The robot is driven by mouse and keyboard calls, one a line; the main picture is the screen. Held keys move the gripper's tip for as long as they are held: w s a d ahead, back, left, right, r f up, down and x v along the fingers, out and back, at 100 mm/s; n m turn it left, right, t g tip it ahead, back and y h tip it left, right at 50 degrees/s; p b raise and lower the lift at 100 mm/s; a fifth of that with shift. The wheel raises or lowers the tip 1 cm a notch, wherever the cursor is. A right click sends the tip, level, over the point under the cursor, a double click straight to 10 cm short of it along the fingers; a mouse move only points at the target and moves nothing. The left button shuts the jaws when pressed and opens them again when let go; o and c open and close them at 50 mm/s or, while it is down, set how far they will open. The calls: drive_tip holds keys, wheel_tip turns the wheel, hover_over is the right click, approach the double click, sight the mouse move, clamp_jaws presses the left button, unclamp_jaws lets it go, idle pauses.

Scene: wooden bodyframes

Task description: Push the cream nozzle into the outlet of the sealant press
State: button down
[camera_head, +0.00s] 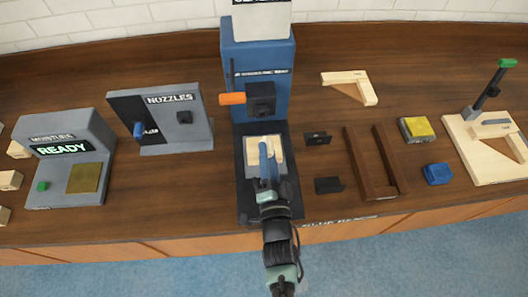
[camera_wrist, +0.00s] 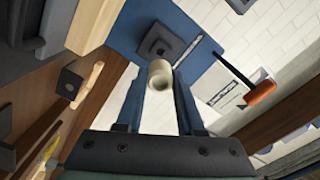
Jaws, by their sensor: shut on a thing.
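My gripper (camera_wrist: 160,88) is shut on the cream nozzle (camera_wrist: 160,72), held between the tips of its two blue fingers. The nozzle's round open end shows in the wrist view. The blue sealant press (camera_head: 258,60) stands at the back middle in the head view. My gripper (camera_head: 264,148) is over the press's base in the head view. I cannot make out the nozzle against the pale plate there.
An orange-ended lever (camera_head: 232,98) sticks out left of the outlet. The grey nozzle rack (camera_head: 183,122) and the READY station (camera_head: 75,165) stand to the left. Two black brackets (camera_head: 327,185), a brown wooden frame (camera_head: 392,188) and yellow and blue blocks (camera_head: 437,174) lie to the right.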

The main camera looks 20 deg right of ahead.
sight(265, 137)
drive_tip(key=shift+a, duration=0.1)
drive_tip(key=shift+b+x, duration=1.15)
drive_tip(key=shift+x, duration=1.8)
drive_tip(key=shift+b+x, duration=0.3)
drive_tip(key=shift+x, duration=1.05)
drive_tip(key=shift+c, duration=2.2)
unclamp_jaws()
drive_tip(key=shift+s, duration=0.1)
drive_tip(key=b+v, duration=0.1)
drive_tip(key=v, duration=1.1)
drive_tip(key=shift+s, duration=0.4)
